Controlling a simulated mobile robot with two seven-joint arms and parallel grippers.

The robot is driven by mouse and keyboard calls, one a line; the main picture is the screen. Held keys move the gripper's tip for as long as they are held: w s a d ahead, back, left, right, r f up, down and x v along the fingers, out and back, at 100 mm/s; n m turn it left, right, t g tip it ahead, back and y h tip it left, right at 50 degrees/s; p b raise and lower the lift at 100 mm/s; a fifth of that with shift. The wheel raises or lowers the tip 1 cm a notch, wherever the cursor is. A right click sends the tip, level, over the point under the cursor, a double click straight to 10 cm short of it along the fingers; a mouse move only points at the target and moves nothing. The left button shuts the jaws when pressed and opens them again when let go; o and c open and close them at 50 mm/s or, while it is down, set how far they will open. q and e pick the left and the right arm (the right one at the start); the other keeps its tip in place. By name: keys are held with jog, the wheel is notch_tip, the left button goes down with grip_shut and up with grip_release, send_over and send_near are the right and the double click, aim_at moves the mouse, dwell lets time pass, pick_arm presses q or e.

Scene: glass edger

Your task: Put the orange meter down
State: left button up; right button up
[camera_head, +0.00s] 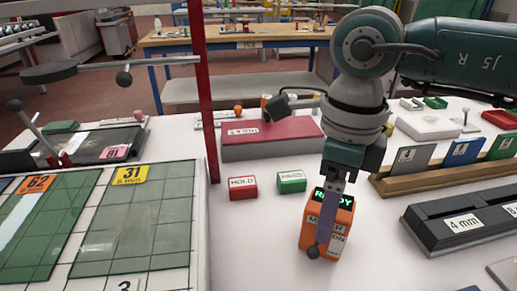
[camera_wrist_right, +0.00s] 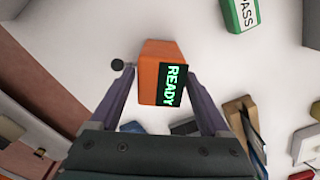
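The orange meter (camera_head: 339,222) has a dark screen with green "READY" letters. It is upright, at or just above the white table top, right of the middle in the head view; I cannot tell if its base touches. My right gripper (camera_head: 322,225) comes down over it from above, one purple finger hiding part of its front. In the right wrist view the meter (camera_wrist_right: 153,75) sits between the two fingertips (camera_wrist_right: 160,65), which appear shut on its sides. A small dark ball (camera_wrist_right: 117,64) shows beside the left-hand finger. My left gripper is not in view.
A red HOLD block (camera_head: 243,188) and a green block (camera_head: 291,181) stand left of the meter. A dark slotted rack (camera_head: 462,222) and a wooden rack (camera_head: 400,184) are to its right. A red post (camera_head: 205,90) and glass panes (camera_head: 135,220) are left. Table in front is clear.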

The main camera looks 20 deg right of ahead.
jog(key=shift+o, duration=0.8)
jog(key=shift+r, duration=0.1)
